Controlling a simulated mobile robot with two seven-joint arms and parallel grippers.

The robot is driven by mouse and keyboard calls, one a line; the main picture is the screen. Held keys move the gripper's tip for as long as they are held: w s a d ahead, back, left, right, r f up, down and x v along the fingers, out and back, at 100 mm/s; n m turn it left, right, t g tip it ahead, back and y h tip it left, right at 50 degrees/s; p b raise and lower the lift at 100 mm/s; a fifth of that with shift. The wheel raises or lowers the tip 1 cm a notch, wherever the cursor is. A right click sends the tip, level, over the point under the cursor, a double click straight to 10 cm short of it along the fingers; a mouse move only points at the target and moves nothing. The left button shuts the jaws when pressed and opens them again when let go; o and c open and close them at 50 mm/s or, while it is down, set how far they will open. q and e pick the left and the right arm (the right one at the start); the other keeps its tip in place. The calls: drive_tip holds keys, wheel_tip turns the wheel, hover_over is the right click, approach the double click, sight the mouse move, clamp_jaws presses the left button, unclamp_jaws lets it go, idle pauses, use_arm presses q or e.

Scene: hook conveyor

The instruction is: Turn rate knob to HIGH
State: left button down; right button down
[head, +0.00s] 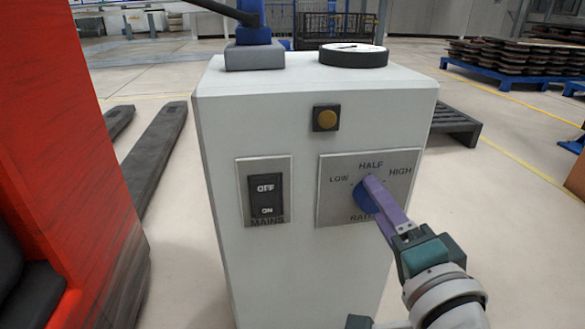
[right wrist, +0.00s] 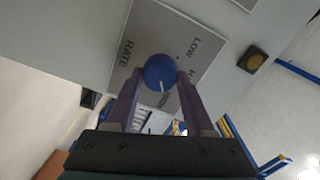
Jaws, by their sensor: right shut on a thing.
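The blue rate knob (head: 364,196) sits on a grey label plate (head: 330,205) with LOW, HALF and HIGH around it and RATE below. My right gripper (head: 369,190) reaches it from the lower right, with its purple fingers shut on the knob. The fingers hide part of the knob and the RATE label. In the right wrist view, the knob (right wrist: 160,70) lies between the tips of the two purple fingers. A pale mark shows near its lower edge, but I cannot tell for certain which setting it faces.
A red structure (head: 70,130) stands close on the left.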

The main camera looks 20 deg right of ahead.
drive_tip(key=shift+m, duration=0.6)
drive_tip(key=shift+c, duration=1.4)
unclamp_jaws()
drive_tip(key=p+v, duration=0.3)
drive_tip(key=v, duration=0.7)
